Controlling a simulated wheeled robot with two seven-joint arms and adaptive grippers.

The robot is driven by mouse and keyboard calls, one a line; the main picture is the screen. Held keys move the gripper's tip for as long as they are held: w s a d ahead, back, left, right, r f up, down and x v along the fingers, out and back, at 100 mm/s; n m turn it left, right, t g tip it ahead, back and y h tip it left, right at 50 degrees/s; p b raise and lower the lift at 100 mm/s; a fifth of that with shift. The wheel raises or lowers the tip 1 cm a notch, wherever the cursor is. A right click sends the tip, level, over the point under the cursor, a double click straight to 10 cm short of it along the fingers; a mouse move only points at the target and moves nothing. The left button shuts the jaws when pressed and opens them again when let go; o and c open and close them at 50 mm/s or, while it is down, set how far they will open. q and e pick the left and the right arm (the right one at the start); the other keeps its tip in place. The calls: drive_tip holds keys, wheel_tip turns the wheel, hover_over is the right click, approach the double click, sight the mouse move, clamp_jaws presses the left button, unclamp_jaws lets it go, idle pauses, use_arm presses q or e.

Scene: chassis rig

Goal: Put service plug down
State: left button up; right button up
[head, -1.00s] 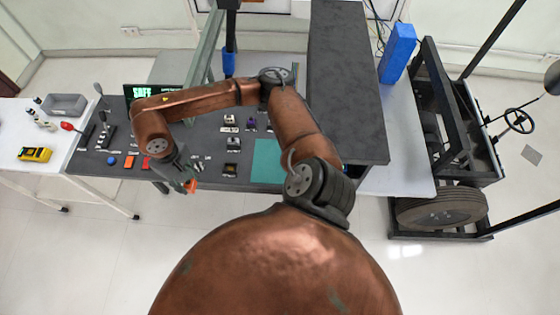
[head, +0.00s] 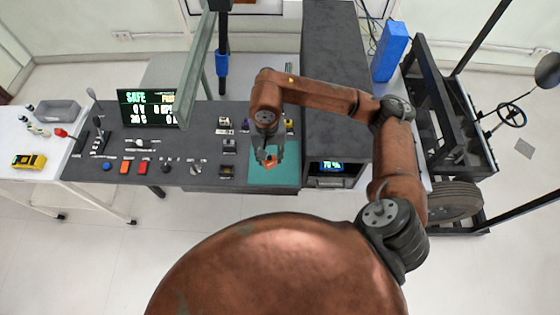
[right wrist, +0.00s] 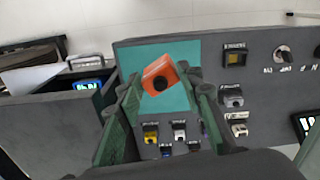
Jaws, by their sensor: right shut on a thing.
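The service plug (head: 271,162) is a small orange block with a dark round opening, and it also shows in the right wrist view (right wrist: 160,76). My right gripper (head: 269,158) is shut on it, with the green-black fingers on either side of it in the right wrist view. The gripper points down and the plug is over the teal mat (head: 288,176), which lies behind it in the right wrist view (right wrist: 187,50). I cannot tell whether the plug touches the mat. My left gripper is not in view.
The grey console has a screen (head: 150,108), an orange button (head: 125,167), a red button (head: 143,168) and several small connectors beside the mat. A tall dark cabinet (head: 335,90) stands close to the mat's right. A yellow meter (head: 29,161) lies on the white table.

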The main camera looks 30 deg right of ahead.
drive_tip(key=m, duration=0.4)
drive_tip(key=shift+s+a+f+m, duration=0.1)
drive_tip(key=shift+s+a+m, duration=0.1)
drive_tip(key=shift+a+m, duration=0.2)
drive_tip(key=m, duration=0.4)
drive_tip(key=shift+s+a+f+m+p, duration=0.15)
drive_tip(key=shift+a+f+m+p, duration=0.05)
drive_tip(key=shift+a+m+p, duration=0.1)
drive_tip(key=m, duration=0.4)
drive_tip(key=shift+s+a+f+m, duration=0.15)
drive_tip(key=shift+a+m, duration=0.15)
drive_tip(key=a+m, duration=0.1)
drive_tip(key=m, duration=0.6)
drive_tip(key=m+p, duration=0.4)
drive_tip(key=m, duration=1.7)
approach(285, 172)
drive_tip(key=shift+a+f, duration=0.1)
drive_tip(key=shift+a, duration=0.1)
wheel_tip(285, 172, down, 3)
drive_tip(key=shift+d+f, duration=0.1)
drive_tip(key=shift+d, duration=0.05)
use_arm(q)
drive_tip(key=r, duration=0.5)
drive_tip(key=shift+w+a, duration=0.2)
use_arm(e)
drive_tip(key=shift+f, duration=0.2)
